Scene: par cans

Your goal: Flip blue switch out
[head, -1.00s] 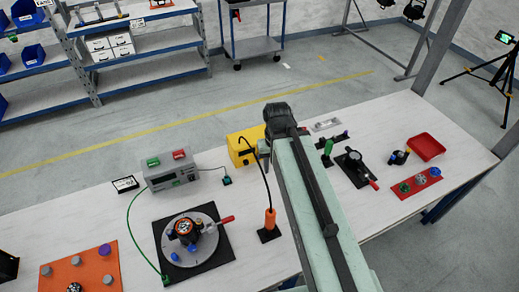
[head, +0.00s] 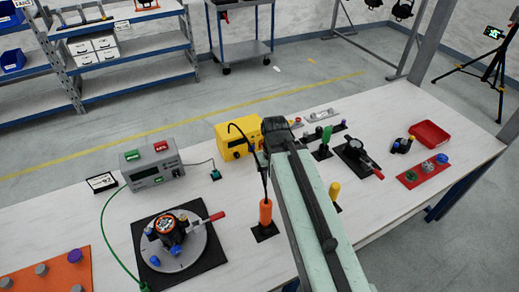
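No part that I can clearly identify as a blue switch shows. Small blue parts are on the round grey turntable (head: 195,258), such as a blue knob (head: 154,261), and a blue knob (head: 442,158) is on the red plate at right. A tiny blue-purple piece (head: 344,123) is on the dark bar at the back. My gripper (head: 274,134) is at the far end of my pale green arm, over the bench beside the yellow box (head: 228,146). Its fingers are not distinguishable, and my arm hides part of the bench.
A grey box (head: 152,174) with green and red tops stands at left. An orange handle (head: 265,212) stands upright with a hooked black rod close left of my arm. A yellow post (head: 334,190) stands right of my arm. A red tray (head: 431,134) lies at the right.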

